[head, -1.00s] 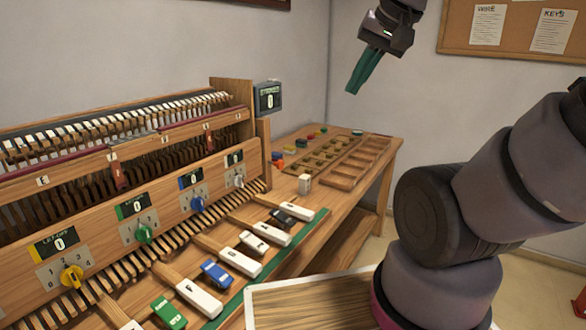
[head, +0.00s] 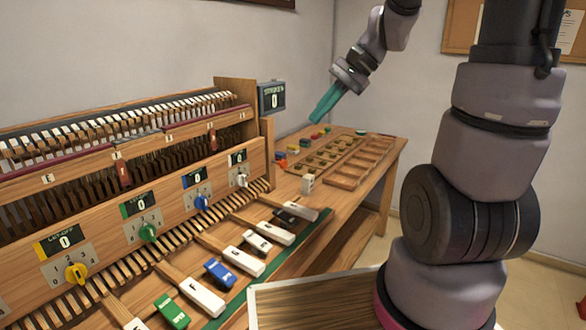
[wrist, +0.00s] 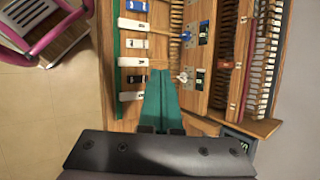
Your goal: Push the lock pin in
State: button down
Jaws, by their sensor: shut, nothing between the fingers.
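My gripper (head: 316,116) has teal fingers that are shut and empty, held in the air above the far end of the bench and pointing down and left. In the wrist view the gripper (wrist: 162,73) points towards the piano model, its tips in line between the white keys and the white knob. I cannot make out a lock pin for certain in either view. A small pale block (head: 308,183) stands on the bench just past the last key, with dark marks on its face too small to read. The gripper is well above it, not touching.
The keyboard model has white keys (head: 203,297), a blue one (head: 220,274) and a green one (head: 172,312). Its dial panel holds yellow (head: 76,273), green (head: 148,232), blue (head: 201,202) and white (head: 241,180) knobs. A counter box (head: 272,97) rises behind. Wooden trays (head: 357,168) lie at the bench's far end.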

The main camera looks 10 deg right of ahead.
jog(key=w+d+f+m+t+y, duration=0.35)
jog(key=w+f+m, duration=0.25)
jog(key=w+f, duration=0.3)
jog(key=w+d+f+m+t+y, duration=0.2)
jog(key=w+f+m+t+y, duration=0.15)
jog(key=w+f+m, duration=0.5)
jog(key=w+d+f+m+t, duration=0.2)
jog(key=f, duration=0.3)
jog(key=w+d+f+m+t+h, duration=0.1)
jog(key=d+f, duration=0.1)
jog(key=f, duration=0.3)
jog(key=shift+w+d+f+m+t, duration=0.2)
jog(key=shift+w+d+m+t, duration=0.1)
jog(key=shift+w+m+t, duration=0.1)
send_near(286, 164)
jog(key=x, duration=0.5)
jog(key=shift+w+a+f, duration=0.1)
jog(key=shift+a, duration=0.15)
jog(key=shift+w+a, duration=0.5)
jog(key=shift+x, duration=1.5)
